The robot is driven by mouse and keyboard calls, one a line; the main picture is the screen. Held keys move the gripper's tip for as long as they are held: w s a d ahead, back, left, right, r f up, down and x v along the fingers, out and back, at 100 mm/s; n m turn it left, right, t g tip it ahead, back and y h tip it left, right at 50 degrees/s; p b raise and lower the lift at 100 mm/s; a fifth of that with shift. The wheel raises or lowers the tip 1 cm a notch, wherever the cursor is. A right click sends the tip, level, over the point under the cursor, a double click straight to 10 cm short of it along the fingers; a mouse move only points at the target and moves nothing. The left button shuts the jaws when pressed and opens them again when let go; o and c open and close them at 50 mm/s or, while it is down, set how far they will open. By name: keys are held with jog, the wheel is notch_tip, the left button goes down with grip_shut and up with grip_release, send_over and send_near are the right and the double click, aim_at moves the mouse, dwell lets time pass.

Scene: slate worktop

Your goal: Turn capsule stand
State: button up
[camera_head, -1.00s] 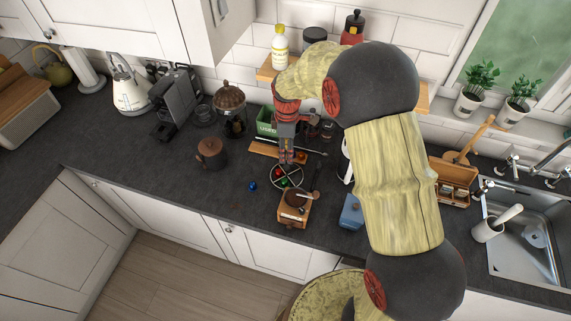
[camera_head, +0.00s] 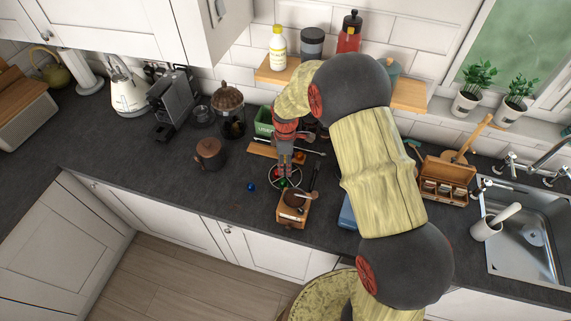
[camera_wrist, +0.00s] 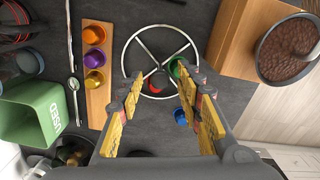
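The capsule stand, a round wire ring with crossing spokes (camera_wrist: 193,35), lies below my gripper on the worktop; it also shows in the head view (camera_head: 298,184), partly hidden by my gripper. A red capsule (camera_wrist: 158,82) and a green capsule (camera_wrist: 177,68) sit within the ring, both partly hidden by the spokes or my fingers. A blue capsule (camera_wrist: 180,116) lies outside the ring, seen between my fingers. My gripper (camera_wrist: 160,75) is open, its yellow-padded fingers apart over the near part of the stand; I cannot tell whether they touch it. In the head view my gripper (camera_head: 284,168) points down.
A wooden grinder (camera_wrist: 240,40) stands close to the right of the stand. A wooden strip (camera_wrist: 97,70) holding orange, yellow and purple capsules lies left, beside a long spoon (camera_wrist: 72,85) and a green USED bin (camera_wrist: 35,115).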

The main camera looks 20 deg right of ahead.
jog(key=shift+c, duration=1.2)
grip_shut()
jog(key=shift+m, duration=0.6)
jog(key=shift+m+b, duration=0.35)
jog(key=shift+m, duration=3.85)
jog(key=shift+r+m+b, duration=0.1)
jog(key=shift+m+b, duration=0.3)
jog(key=shift+m, duration=4.3)
